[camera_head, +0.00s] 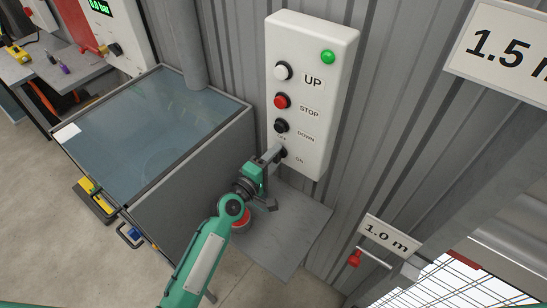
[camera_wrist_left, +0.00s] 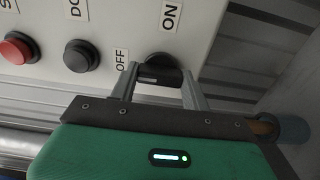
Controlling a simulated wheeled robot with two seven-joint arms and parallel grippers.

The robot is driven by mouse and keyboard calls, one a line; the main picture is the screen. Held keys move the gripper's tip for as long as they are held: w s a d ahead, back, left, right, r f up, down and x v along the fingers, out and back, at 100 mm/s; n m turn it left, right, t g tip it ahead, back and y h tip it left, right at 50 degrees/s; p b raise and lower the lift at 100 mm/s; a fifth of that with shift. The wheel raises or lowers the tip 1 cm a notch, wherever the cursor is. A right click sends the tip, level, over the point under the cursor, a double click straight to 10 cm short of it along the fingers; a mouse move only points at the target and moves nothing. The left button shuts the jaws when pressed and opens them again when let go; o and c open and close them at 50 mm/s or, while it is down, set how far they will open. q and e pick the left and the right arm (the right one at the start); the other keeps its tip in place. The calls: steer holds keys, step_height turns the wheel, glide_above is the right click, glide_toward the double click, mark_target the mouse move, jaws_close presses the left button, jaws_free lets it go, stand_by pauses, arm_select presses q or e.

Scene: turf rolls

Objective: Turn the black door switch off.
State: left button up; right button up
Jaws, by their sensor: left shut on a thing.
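The black door switch (camera_head: 284,153) sits at the bottom of the white control box (camera_head: 309,95), below the DOWN button. In the left wrist view the dark switch (camera_wrist_left: 163,59) has an OFF label on its left and an ON label above it. My left gripper (camera_head: 272,155) reaches it from the lower left. In the left wrist view its two grey fingers (camera_wrist_left: 159,78) stand on both sides of the dark switch handle and are shut on it. The fingers partly hide the switch, and I cannot tell which label it points to. My right gripper is not in view.
Above the switch are a black DOWN button (camera_head: 281,126), a red STOP button (camera_head: 282,101), a white UP button (camera_head: 283,71) and a green lamp (camera_head: 327,57). A glass-topped tank (camera_head: 150,120) stands at left. A red handle (camera_head: 355,258) is on the wall at lower right.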

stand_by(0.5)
arm_select(q)
steer(key=o, duration=1)
steer(key=shift+s+a+f, duration=0.15)
steer(key=shift+s+a, duration=0.15)
steer(key=shift+s, duration=0.05)
steer(key=b+v, duration=0.4)
steer(key=v, duration=0.9)
